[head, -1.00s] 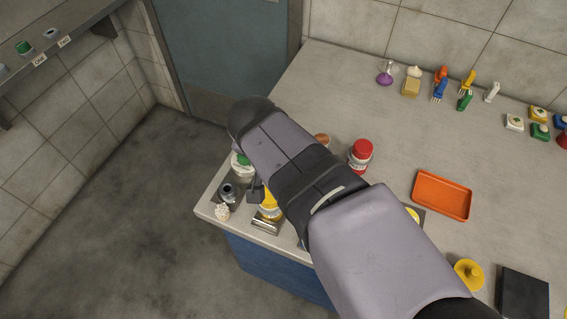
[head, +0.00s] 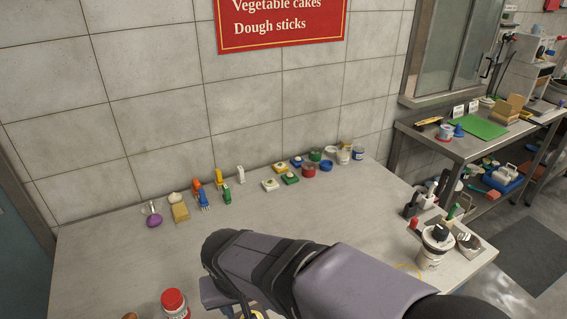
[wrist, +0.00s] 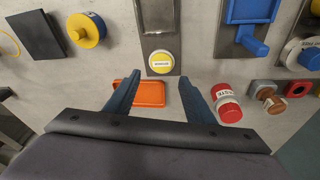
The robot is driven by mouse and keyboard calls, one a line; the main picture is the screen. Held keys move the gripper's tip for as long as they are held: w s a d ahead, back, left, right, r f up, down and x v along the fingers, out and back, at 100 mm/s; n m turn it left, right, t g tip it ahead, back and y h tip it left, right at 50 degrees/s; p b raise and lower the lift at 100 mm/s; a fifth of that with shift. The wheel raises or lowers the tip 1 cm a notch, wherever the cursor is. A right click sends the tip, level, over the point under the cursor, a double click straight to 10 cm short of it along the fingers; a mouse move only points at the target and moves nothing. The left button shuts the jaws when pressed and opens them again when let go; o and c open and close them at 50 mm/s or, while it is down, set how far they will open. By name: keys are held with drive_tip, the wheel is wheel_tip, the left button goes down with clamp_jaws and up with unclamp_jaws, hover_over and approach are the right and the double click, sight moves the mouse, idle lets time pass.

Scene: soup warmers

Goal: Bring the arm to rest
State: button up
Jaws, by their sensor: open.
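My gripper (wrist: 166,98) shows in the wrist view with its two dark blue fingers spread wide apart. It is open, and nothing is held between the fingers. It hangs above the grey counter (head: 120,255). An orange tray (wrist: 150,93) lies on the counter below, seen partly between the fingers. In the head view my arm crosses the lower middle of the picture and the fingers are mostly hidden at the bottom edge.
A red-capped jar (wrist: 229,105) stands close to the right finger. A yellow lidded thing (wrist: 87,30), a dark flat block (wrist: 34,35) and a round yellow-labelled thing (wrist: 161,62) are around it. The counter's middle is clear.

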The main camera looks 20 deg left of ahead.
drive_tip(key=w+d+m+g+h+p, duration=0.1)
drive_tip(key=w+d+m+p, duration=0.2)
drive_tip(key=d, duration=1.7)
drive_tip(key=s+d+m+g+p, duration=0.1)
drive_tip(key=s+d+m, duration=0.15)
drive_tip(key=d, duration=0.45)
drive_tip(key=s+d+m+g, duration=0.1)
drive_tip(key=s+d, duration=0.2)
drive_tip(key=d, duration=0.4)
wheel_tip(320, 180, down, 13)
drive_tip(key=b, duration=1.2)
drive_tip(key=shift+s+f, duration=0.15)
drive_tip(key=shift+s, duration=0.05)
